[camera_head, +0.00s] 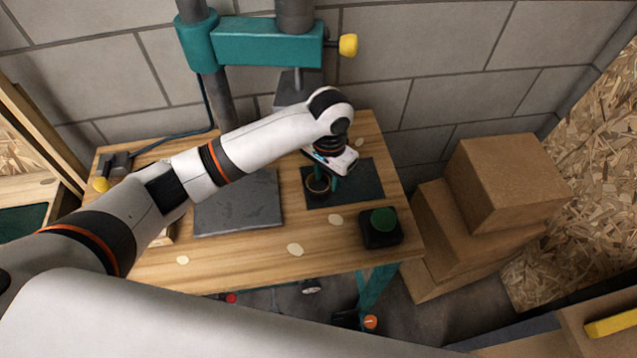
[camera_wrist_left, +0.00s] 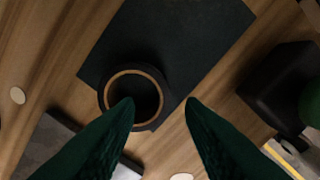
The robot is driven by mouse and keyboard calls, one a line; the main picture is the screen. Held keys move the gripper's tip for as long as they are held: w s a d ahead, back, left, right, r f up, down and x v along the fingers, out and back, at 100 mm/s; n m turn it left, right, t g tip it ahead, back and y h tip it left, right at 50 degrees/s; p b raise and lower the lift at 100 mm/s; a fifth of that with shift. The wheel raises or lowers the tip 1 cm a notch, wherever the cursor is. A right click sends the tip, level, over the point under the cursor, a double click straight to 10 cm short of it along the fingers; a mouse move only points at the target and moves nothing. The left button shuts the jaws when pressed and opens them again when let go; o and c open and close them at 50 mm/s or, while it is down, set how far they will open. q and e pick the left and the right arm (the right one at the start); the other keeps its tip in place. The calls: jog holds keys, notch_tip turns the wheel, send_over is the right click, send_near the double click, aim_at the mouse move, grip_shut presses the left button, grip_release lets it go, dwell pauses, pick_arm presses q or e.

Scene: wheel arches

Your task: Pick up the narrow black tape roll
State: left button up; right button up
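The black tape roll (camera_head: 317,191) lies flat on a dark mat (camera_head: 361,188) on the workbench. In the left wrist view the roll (camera_wrist_left: 130,70) shows a tan inner core and a black outer band, near the edge of the mat (camera_wrist_left: 190,30). My left gripper (camera_head: 327,185) is over the mat, right by the roll. In the left wrist view its green fingers (camera_wrist_left: 160,102) are apart with nothing between them. The left fingertip overlaps the roll's hole in that view; I cannot tell whether it touches. My right gripper is not in view.
A black box with a green button (camera_head: 381,228) stands near the bench's front right. A grey plate (camera_head: 238,207) lies left of the mat. A teal press (camera_head: 265,42) stands at the back. Cardboard boxes (camera_head: 505,185) are stacked right of the bench.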

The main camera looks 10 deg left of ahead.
aim_at(328, 188)
pick_arm(q)
notch_tip(328, 188, down, 5)
jog(key=shift+d+f+p, duration=0.1)
jog(key=shift+d+p, duration=0.05)
jog(key=shift+p, duration=0.25)
jog(key=shift+c, duration=0.5)
grip_shut()
